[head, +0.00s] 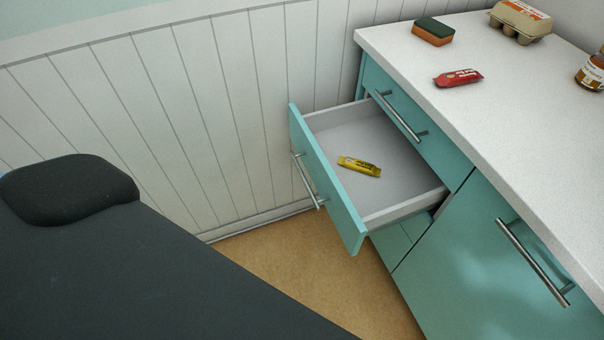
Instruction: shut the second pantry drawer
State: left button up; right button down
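The second pantry drawer (325,185) stands pulled out from the teal cabinet, below a shut top drawer (415,122). Its teal front carries a metal bar handle (306,181). A yellow wrapped bar (360,166) lies on the bare grey floor of the drawer. Neither of my grippers shows in the head view, so their states are hidden.
The white counter (490,110) holds a green and orange sponge (433,32), a red packet (458,78), an egg carton (521,20) and a jar (592,72). A dark padded piece of furniture (130,260) fills the lower left. Brown floor (310,270) lies between, and a panelled wall (200,110) behind.

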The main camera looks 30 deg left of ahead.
aim_at(360, 205)
jog(key=i+j+u, duration=0.1)
jog(key=u, duration=0.25)
jog(key=i+u, duration=0.4)
jog(key=k+l, duration=0.05)
